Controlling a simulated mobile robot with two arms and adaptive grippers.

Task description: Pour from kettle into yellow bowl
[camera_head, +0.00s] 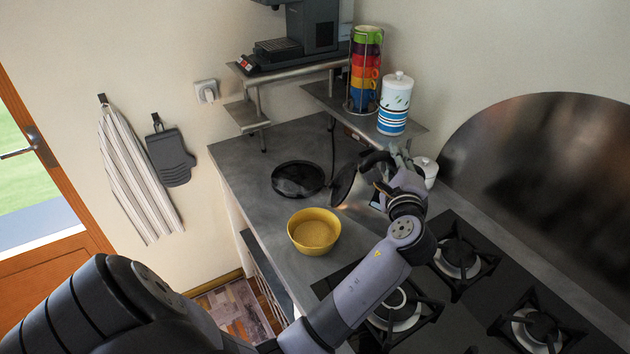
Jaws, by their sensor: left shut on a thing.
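The yellow bowl (314,233) stands upright on the grey counter, near its left edge. The kettle (357,206) is just right of and beyond the bowl, with a shiny metal body and dark parts. It looks tilted toward the left, with a dark round face turned to the bowl. My left gripper (384,172) is shut on the kettle at its dark handle. My gripper and wrist hide much of the kettle. I cannot tell whether anything flows from it or what is in the bowl. My right gripper is not in view.
A dark round plate (298,179) lies on the counter behind the bowl. A gas stove (459,256) is at the right. A metal shelf (378,124) holds a stack of coloured cups (365,72) and a white-blue jar (394,105). A small white pot (427,169) stands behind my wrist.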

